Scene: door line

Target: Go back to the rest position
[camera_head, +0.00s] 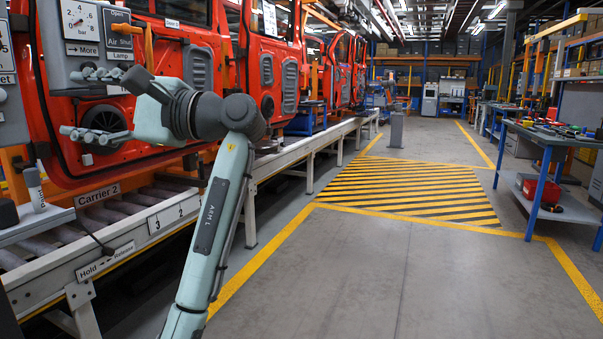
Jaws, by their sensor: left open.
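My left arm (212,222) rises from the bottom of the view and bends to the left at the top. My left gripper (82,104) is at the left, in front of a red vehicle door (85,172). Its two fingers are spread wide, one above the other, with nothing between them. The upper finger overlaps the lower part of a grey panel with a gauge (80,20); I cannot tell if they touch. My right gripper is not in view.
A roller conveyor line (165,222) with several red doors runs along the left. A small shelf (38,225) stands at the near left. A blue workbench (545,140) with tools stands right. The grey floor (400,270) and striped area (405,190) are clear.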

